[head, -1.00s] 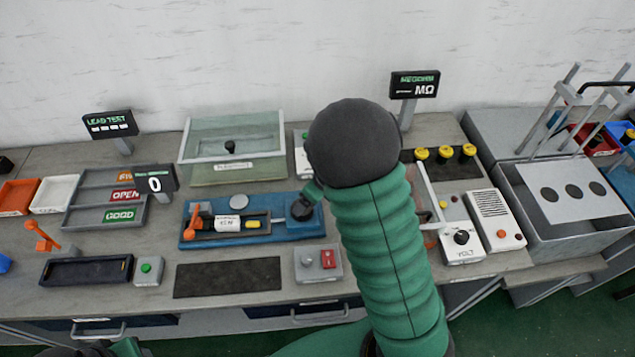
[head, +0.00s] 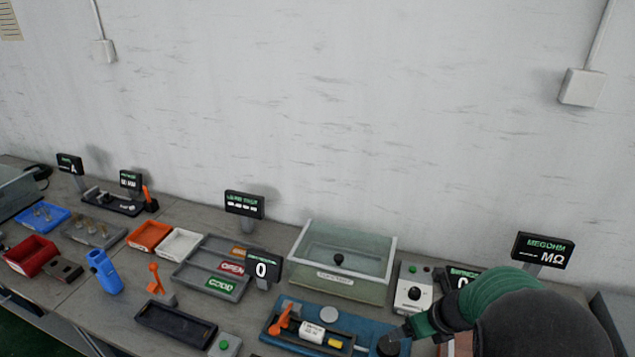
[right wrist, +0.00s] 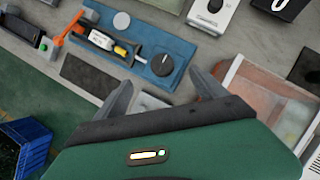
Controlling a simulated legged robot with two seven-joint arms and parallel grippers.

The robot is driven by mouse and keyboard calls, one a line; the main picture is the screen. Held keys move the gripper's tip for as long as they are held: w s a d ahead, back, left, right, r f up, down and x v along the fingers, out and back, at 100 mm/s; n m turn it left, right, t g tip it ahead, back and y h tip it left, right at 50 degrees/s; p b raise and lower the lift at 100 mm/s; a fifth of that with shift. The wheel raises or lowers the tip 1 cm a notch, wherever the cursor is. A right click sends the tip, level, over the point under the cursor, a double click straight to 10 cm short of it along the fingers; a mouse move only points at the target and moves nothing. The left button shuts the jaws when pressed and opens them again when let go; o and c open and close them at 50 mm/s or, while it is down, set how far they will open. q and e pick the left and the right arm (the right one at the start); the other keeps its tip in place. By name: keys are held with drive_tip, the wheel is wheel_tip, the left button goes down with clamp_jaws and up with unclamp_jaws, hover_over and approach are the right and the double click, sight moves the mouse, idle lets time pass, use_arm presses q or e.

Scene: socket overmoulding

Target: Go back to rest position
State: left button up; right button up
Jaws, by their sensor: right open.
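My right gripper (right wrist: 160,97) shows in the right wrist view with its two grey fingers spread wide and nothing between them. It hangs above the bench, just in front of the blue fixture (right wrist: 140,52) with its black knob. In the head view my green right arm comes in at the lower right. It covers part of the blue fixture (head: 270,343) and the bench beyond it. A white labelled cylinder (head: 312,331) lies in the fixture beside an orange lever (head: 281,319). My left gripper is in neither current view.
A clear lidded box (head: 342,262) stands behind the fixture. Sorting trays (head: 212,268), a blue holder (head: 104,272), a red bin (head: 32,255) and several small displays fill the bench to the left. A blue crate (right wrist: 27,145) shows at the lower left in the right wrist view.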

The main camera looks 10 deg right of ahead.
drive_tip(key=w+a+r+m+t, duration=0.2)
drive_tip(key=w+m, duration=0.2)
drive_tip(key=m, duration=0.5)
drive_tip(key=s+a+f+m+g, duration=0.1)
drive_tip(key=s+a+m, duration=0.2)
drive_tip(key=m, duration=0.6)
drive_tip(key=s+a+f+m+g, duration=0.1)
drive_tip(key=s+a+m, duration=0.3)
drive_tip(key=m, duration=0.6)
drive_tip(key=s+a+f+m+g+h, duration=0.1)
drive_tip(key=s+a+m+g, duration=0.1)
drive_tip(key=s+a+m, duration=0.2)
drive_tip(key=s+m, duration=0.3)
drive_tip(key=m, duration=0.2)
drive_tip(key=shift+s, duration=0.3)
